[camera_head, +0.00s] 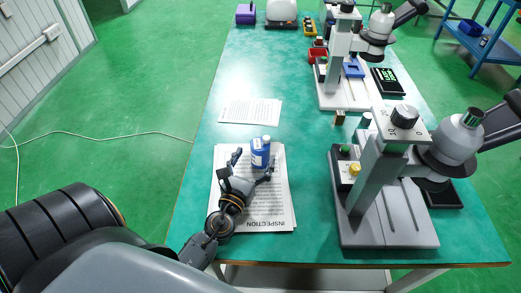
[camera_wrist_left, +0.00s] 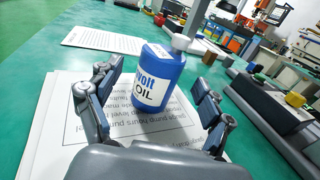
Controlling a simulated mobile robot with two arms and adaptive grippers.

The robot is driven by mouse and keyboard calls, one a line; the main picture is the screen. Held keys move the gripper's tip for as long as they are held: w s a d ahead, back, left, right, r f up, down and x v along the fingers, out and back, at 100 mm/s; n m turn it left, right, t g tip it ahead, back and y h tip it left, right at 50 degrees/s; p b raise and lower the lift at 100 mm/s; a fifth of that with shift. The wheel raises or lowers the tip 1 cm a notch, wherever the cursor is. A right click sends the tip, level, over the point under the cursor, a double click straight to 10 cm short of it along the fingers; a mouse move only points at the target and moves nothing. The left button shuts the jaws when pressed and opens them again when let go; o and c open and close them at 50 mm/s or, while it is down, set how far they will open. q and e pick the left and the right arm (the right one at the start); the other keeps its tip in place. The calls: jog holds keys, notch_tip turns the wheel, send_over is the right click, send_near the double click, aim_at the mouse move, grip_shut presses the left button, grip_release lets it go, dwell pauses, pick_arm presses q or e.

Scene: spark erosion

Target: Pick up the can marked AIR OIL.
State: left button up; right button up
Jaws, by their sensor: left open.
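A blue can (camera_head: 260,155) with a pale cap stands upright on the printed sheets near the table's left side. In the left wrist view the can (camera_wrist_left: 157,82) shows a white label with dark print; I can read "OIL" and part of a word ending in "volt" above it. My left gripper (camera_head: 252,169) is open, low over the sheets, with its fingers pointing at the can. In the left wrist view its fingers (camera_wrist_left: 158,90) are spread to either side of the can, with room at both sides. I cannot tell how deep the can sits between them. My right gripper is not in view.
The can stands on inspection sheets (camera_head: 283,205). Another sheet (camera_head: 250,111) lies farther back. A microscope (camera_head: 390,222) stands right of the gripper, a second (camera_head: 342,85) behind it.

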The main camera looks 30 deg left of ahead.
aim_at(257, 155)
pick_arm(q)
jog(key=x, duration=0.4)
jog(key=shift+w+p, duration=0.35)
jog(key=shift+p, duration=0.05)
jog(key=shift+s, duration=0.1)
jog(key=shift+c, duration=0.2)
jog(key=c, duration=1.4)
